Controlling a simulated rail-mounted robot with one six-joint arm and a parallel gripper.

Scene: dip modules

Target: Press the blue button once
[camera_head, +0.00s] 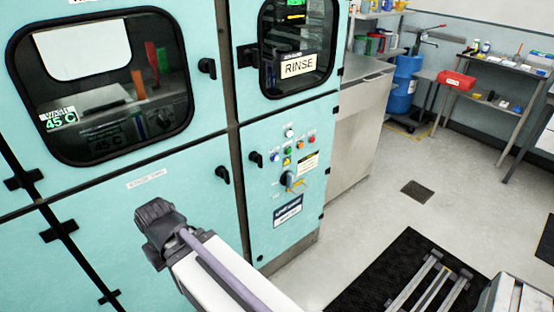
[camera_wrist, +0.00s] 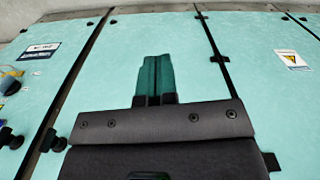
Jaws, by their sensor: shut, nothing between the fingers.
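The blue button (camera_head: 275,156) is a small round button on the left of the control panel, on the turquoise cabinet below the RINSE window. A green button (camera_head: 287,150) and a yellow button (camera_head: 286,161) sit close to its right. In the wrist view I cannot make out the blue button; only part of the panel shows at the left edge. My gripper (camera_wrist: 155,62) is shut and empty, its fingers together in front of a plain turquoise door, apart from the panel. In the head view my arm is left of the panel; the fingers cannot be made out.
A white button (camera_head: 289,132), orange button (camera_head: 299,143) and red button (camera_head: 311,139) share the panel. A rotary switch (camera_head: 287,180) sits lower. Black door handles (camera_head: 222,175) and (camera_head: 255,158) stick out nearby. The grey floor (camera_head: 370,205) at right is mostly open.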

